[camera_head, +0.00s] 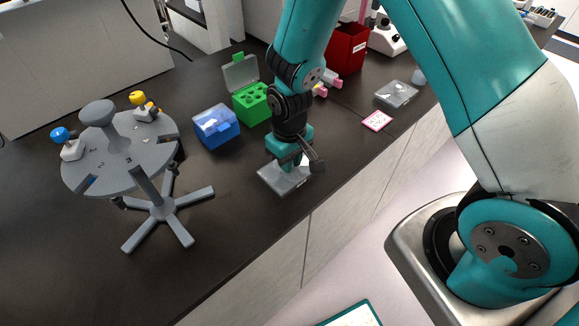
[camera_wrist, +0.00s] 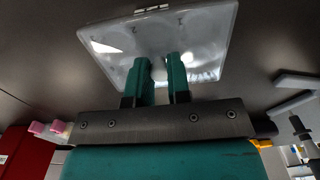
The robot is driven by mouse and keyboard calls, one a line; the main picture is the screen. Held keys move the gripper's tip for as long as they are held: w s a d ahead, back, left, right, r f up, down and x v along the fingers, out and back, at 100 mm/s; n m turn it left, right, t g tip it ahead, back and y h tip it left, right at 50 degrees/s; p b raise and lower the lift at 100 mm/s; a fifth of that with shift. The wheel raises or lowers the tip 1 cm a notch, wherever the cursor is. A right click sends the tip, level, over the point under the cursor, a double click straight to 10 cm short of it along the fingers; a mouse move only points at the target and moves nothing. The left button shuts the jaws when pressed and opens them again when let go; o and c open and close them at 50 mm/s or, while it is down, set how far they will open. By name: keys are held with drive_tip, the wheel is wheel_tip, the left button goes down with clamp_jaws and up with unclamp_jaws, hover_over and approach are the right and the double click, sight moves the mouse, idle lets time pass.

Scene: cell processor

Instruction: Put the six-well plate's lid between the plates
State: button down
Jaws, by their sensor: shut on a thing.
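A clear, flat, square-cornered piece, which looks like the six-well plate's lid (camera_head: 272,180), is at my gripper (camera_head: 293,168) near the bench's front edge. In the wrist view, the lid (camera_wrist: 215,22) spreads out beyond the two teal fingers of my gripper (camera_wrist: 161,66), with faint round outlines on it. The fingers are shut on it, with a narrow gap between them. I cannot tell whether it touches the bench or whether a plate lies under it. Another clear plate (camera_head: 396,93) lies farther right on the bench, beside a pink-edged card (camera_head: 377,121).
A blue box (camera_head: 215,127) and an open green rack (camera_head: 252,104) stand left of my gripper. A grey round stand (camera_head: 120,153) with splayed feet is farther left. A red bin (camera_head: 347,48) and pink-capped tubes (camera_head: 330,82) are behind. Bare bench lies between the lid and the card.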

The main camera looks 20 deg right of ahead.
drive_tip(key=shift+r+p, duration=0.45)
drive_tip(key=shift+r, duration=0.05)
drive_tip(key=shift+r+p, duration=0.7)
drive_tip(key=shift+r, duration=0.2)
drive_tip(key=shift+f, duration=0.1)
